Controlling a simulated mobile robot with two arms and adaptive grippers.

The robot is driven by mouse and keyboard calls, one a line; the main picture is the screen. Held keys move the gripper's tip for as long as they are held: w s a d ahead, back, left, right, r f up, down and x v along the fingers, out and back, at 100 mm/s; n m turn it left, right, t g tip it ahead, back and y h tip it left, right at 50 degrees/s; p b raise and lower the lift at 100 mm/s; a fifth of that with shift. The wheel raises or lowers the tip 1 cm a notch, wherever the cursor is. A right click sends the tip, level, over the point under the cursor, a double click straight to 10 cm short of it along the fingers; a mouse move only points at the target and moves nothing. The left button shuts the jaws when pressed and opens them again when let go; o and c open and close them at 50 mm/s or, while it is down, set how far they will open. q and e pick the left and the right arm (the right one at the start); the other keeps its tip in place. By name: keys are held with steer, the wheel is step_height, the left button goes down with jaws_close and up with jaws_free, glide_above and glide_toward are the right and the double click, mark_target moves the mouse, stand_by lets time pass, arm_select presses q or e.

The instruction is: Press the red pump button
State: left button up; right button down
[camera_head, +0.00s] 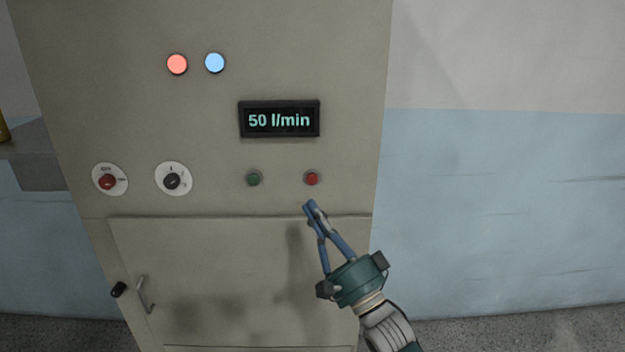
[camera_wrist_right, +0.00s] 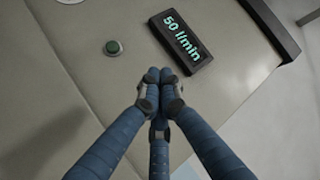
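The red pump button (camera_head: 312,178) is a small round button on the grey control cabinet, under the display and right of a green button (camera_head: 254,179). My right gripper (camera_head: 311,206) is just below the red button in the head view, fingers brought together and empty. In the right wrist view its blue fingertips (camera_wrist_right: 160,76) meet in front of the panel. The green button (camera_wrist_right: 113,47) shows there to the left, but the red button does not show and seems hidden behind the fingers. I cannot tell if the fingertips touch the panel. My left gripper is not in view.
The display (camera_head: 279,119) reads 50 l/min and shows in the right wrist view (camera_wrist_right: 181,42). A red light (camera_head: 177,64) and a blue light (camera_head: 215,62) glow above. Two dials (camera_head: 108,180) (camera_head: 172,180) sit at left. A handle (camera_head: 146,294) sticks out lower left. The right side is free.

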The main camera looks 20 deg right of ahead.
mark_target(312, 179)
steer(key=shift+w+d+b, duration=0.4)
steer(key=shift+w+b, duration=0.3)
steer(key=shift+w, duration=0.75)
steer(key=shift+w+d+b, duration=0.45)
steer(key=shift+w+b, duration=0.3)
steer(key=shift+w, duration=0.65)
steer(key=shift+w+d+b, duration=0.4)
steer(key=shift+w+b, duration=0.3)
steer(key=shift+w, duration=0.75)
steer(key=shift+w, duration=0.1)
steer(key=shift+w+d, duration=0.1)
steer(key=shift+w, duration=0.2)
steer(key=shift+w+d+b, duration=0.1)
steer(key=shift+w+b, duration=0.25)
steer(key=shift+s, duration=0.1)
steer(key=shift+s+a+p, duration=0.25)
steer(key=shift+s+p, duration=0.35)
steer(key=shift+s, duration=0.1)
